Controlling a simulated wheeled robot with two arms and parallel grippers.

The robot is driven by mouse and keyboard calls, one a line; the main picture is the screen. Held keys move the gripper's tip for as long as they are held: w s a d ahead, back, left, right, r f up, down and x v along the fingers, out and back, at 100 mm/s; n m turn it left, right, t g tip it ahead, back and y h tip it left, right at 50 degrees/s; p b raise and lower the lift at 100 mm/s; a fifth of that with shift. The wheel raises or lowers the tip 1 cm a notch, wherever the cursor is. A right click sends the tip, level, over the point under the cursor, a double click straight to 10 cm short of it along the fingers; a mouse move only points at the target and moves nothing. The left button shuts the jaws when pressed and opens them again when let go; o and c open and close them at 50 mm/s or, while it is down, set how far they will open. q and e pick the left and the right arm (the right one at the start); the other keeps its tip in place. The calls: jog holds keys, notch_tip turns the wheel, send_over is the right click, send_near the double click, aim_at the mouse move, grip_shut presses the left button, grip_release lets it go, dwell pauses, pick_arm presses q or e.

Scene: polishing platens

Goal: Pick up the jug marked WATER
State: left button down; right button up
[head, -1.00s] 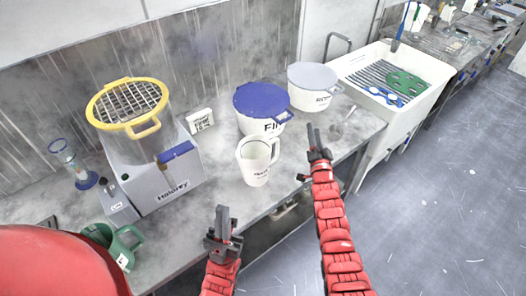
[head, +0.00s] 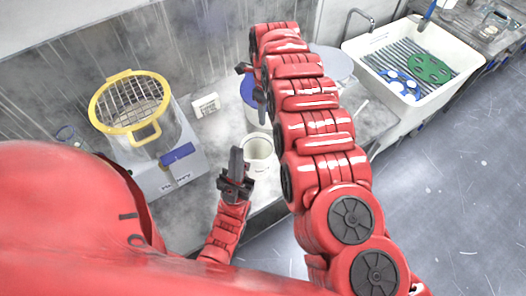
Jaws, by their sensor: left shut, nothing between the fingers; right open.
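A white jug (head: 262,158) stands on the grey bench, partly covered by my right arm and close behind my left gripper. Its marking cannot be read. My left gripper (head: 236,152) is shut and empty, fingers pointing up, just left of the jug in the picture. I cannot tell whether it touches the jug. My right gripper (head: 257,88) is open and empty at the far end of the raised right arm, in front of the blue-lidded tub and above the jug in the picture.
A Halorey machine (head: 180,175) with a yellow-rimmed sieve (head: 131,100) stands left. A small white sign (head: 206,105), a blue-lidded tub (head: 247,90) and a grey-lidded tub (head: 333,62) stand behind. A white sink (head: 388,48) holding green and blue discs is at the right.

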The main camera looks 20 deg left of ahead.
notch_tip(320, 180, down, 4)
jog(key=b, duration=0.5)
send_over(267, 145)
jog(key=f, duration=0.7)
jog(key=shift+w+a+f, duration=0.1)
jog(key=shift+w+f, duration=0.1)
jog(key=shift+f, duration=0.35)
jog(key=f+b, duration=0.1)
jog(key=f, duration=0.1)
jog(key=f+b, duration=0.1)
jog(key=f, duration=0.2)
jog(key=shift+s+d+b, duration=0.2)
jog(key=shift+b, duration=0.1)
jog(key=shift+w+r, duration=0.1)
jog(key=shift+r, duration=0.05)
jog(key=shift+r, duration=0.1)
grip_shut()
